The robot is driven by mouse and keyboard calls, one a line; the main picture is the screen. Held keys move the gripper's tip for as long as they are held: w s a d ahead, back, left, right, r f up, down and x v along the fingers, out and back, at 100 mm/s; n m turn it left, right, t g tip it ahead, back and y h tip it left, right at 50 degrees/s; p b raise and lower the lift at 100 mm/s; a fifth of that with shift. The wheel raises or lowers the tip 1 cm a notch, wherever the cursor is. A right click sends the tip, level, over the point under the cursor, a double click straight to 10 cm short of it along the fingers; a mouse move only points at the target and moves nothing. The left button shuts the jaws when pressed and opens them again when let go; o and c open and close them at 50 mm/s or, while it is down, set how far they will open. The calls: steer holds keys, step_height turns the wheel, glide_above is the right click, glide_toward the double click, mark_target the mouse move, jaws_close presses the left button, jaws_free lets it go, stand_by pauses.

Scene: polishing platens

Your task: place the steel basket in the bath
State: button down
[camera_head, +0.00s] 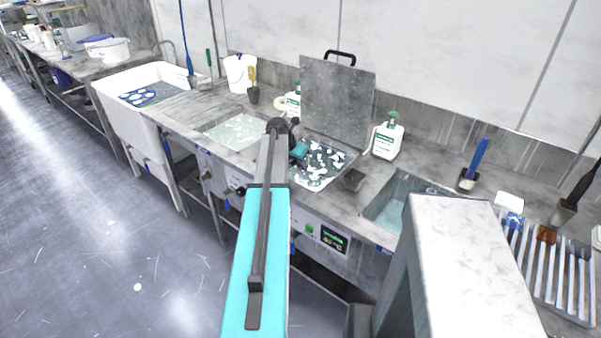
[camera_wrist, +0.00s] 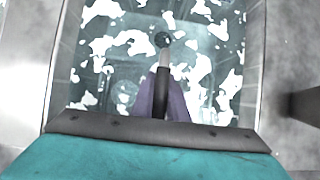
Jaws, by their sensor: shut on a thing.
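The bath (camera_head: 340,172) is an open square tank of dark liquid with white foam patches, its hinged lid (camera_head: 338,100) raised behind it. In the wrist view the bath wall (camera_wrist: 254,70) frames the liquid. In the head view my gripper (camera_head: 298,152) is mostly hidden by my arm.
A tank with pale liquid (camera_head: 236,132) lies left of the bath, and a water-filled sink (camera_head: 396,198) lies right. A white bottle with green cap (camera_head: 387,138) stands right of the lid. A slatted rack (camera_head: 550,268) is far right.

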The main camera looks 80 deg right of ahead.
mark_target(294, 161)
steer(key=shift+f+p, duration=0.4)
steer(key=shift+f, duration=1.4)
steer(key=c, duration=1.7)
jaws_free()
steer(key=shift+f, duration=0.15)
steer(key=shift+c, duration=0.2)
steer(key=shift+b+v, duration=1.05)
steer(key=shift+v, duration=5.05)
steer(key=shift+a, duration=0.1)
